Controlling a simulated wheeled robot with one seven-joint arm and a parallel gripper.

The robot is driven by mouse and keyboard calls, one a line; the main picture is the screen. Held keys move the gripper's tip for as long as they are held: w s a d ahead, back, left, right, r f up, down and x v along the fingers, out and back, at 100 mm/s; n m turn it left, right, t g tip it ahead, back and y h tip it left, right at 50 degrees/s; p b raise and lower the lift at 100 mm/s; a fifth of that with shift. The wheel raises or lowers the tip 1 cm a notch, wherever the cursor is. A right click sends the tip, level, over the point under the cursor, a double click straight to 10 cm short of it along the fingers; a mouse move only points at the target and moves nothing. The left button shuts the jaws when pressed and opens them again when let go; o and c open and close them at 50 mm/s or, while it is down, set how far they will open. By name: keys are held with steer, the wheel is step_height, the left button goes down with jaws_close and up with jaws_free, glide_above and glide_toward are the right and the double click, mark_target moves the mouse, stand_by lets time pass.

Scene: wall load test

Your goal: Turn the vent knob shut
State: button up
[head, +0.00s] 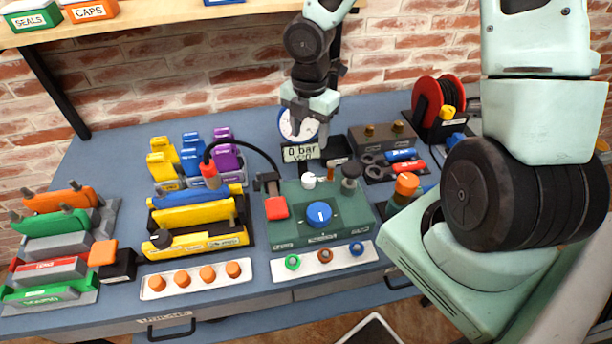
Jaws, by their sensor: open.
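A green test unit (290,232) stands at the middle of the bench. It bears a large blue knob (319,214) with a white pointer mark, a small white knob (308,180) behind it and a dark grey knob (350,178) at its back right. I cannot read which one is labelled vent. A display (300,153) at its back reads "0 bar". A round white gauge (288,127) stands behind, partly hidden by my gripper. My gripper (303,130) is open, pointing down in front of the gauge, above and behind the knobs, apart from them.
Yellow and blue blocks (200,213) stand left. A tray with several rings (322,261) lies in front. A red reel (430,102) is back right.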

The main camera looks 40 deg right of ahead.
mark_target(308, 177)
step_height(308, 177, down, 15)
steer(key=b, duration=0.3)
steer(key=shift+b, duration=0.3)
steer(key=shift+r, duration=0.1)
steer(key=c, duration=1)
